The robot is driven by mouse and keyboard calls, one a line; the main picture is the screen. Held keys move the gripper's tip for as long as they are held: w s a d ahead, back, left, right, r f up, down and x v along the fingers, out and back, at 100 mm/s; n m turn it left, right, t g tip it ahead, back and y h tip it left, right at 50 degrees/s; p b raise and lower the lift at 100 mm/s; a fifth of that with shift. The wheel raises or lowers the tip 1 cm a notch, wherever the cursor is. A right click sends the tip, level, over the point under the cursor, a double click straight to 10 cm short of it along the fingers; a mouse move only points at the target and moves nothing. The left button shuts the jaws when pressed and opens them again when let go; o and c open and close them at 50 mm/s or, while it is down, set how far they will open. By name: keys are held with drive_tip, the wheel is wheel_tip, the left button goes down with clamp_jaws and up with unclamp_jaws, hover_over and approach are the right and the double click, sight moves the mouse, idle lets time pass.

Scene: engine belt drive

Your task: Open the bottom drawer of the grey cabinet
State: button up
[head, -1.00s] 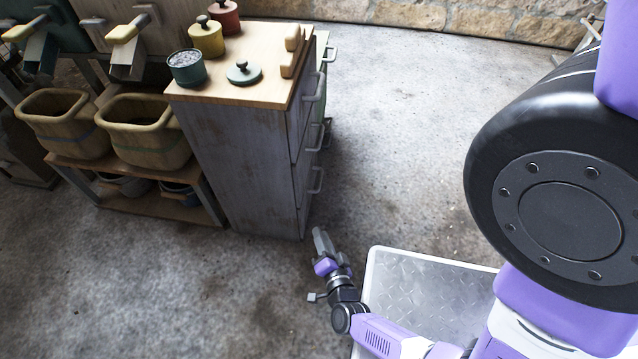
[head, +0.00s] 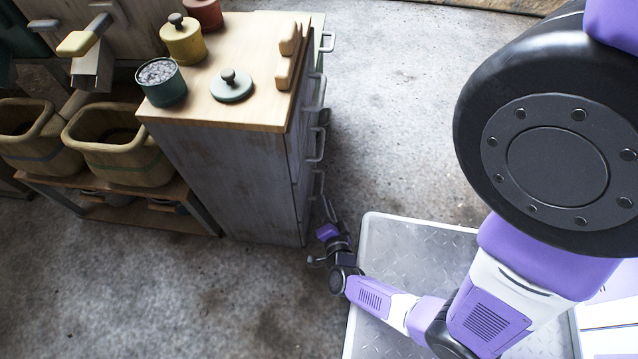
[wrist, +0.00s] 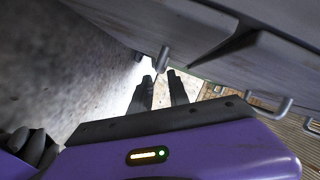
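The grey cabinet (head: 225,175) stands left of my gripper in the head view, its drawer fronts facing right. The bottom drawer's handle (head: 319,187) is low on that front, and the drawer looks closed. My gripper (head: 328,208) is beside the lower part of the front, close to this handle. In the wrist view my gripper (wrist: 160,76) has its two fingers apart, with nothing between them. A grey handle (wrist: 163,58) shows just beyond the fingertips, against the drawer front (wrist: 165,22). It appears to be the bottom one. Whether a finger touches it, I cannot tell.
Another handle (wrist: 285,107) shows at the right of the wrist view. Pots, including a yellow one (head: 183,42), and a teal lid (head: 231,87) are on the cabinet top. A shelf with baskets (head: 118,152) stands left. Open floor (head: 410,130) lies right of the cabinet.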

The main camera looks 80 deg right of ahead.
sight(321, 189)
drive_tip(key=b+x, duration=0.2)
drive_tip(key=x, duration=0.4)
drive_tip(key=shift+w+d+f, duration=0.1)
drive_tip(key=shift+w+d, duration=0.1)
drive_tip(key=shift+d, duration=0.1)
clamp_jaws()
drive_tip(key=shift+s+a+f, duration=0.1)
idle(1.0)
